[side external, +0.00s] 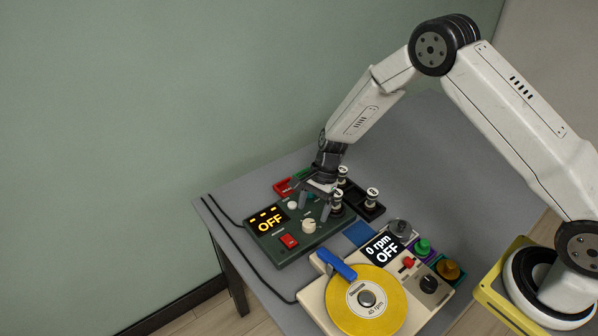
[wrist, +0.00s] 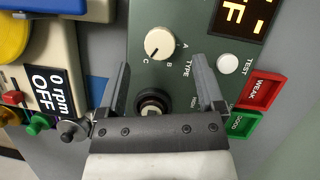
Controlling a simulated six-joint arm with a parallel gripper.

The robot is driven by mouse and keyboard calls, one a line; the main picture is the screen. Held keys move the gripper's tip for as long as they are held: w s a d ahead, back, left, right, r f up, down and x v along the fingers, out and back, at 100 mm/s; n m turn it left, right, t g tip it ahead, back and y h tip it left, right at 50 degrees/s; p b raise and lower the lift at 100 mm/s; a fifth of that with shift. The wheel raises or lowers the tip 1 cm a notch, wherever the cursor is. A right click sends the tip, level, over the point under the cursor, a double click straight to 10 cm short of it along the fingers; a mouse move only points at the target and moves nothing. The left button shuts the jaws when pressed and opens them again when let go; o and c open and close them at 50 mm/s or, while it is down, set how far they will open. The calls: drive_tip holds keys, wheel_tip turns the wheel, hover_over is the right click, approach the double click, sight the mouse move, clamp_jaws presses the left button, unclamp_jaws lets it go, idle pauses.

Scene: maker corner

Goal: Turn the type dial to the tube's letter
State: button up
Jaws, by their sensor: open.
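The type dial (wrist: 159,43) is a round cream knob on the dark green tester (side external: 290,250), marked TYPE with letters A, B and C around it. Its small dark mark points to the lower left in the wrist view, toward the C side. The dial also shows in the side view (side external: 309,226). My gripper (wrist: 158,70) is open and empty, its fingers on either side of a dark round socket or tube top (wrist: 152,103); which one I cannot tell. Small dark tubes with pale tops (side external: 372,192) stand behind the tester; their letters are too small to read surely.
The tester's display (side external: 268,220) reads OFF. A TEST button (wrist: 228,64), a red switch (side external: 289,241), a red WEAK tray (wrist: 261,90) and a green GOOD tray (wrist: 243,125) are near. A turntable (side external: 366,300) with a yellow disc stands in front, its display reading 0 rpm OFF.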

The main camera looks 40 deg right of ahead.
sight(309, 223)
drive_tip(key=shift+x, duration=2)
drive_tip(key=shift+c, duration=0.2)
clamp_jaws()
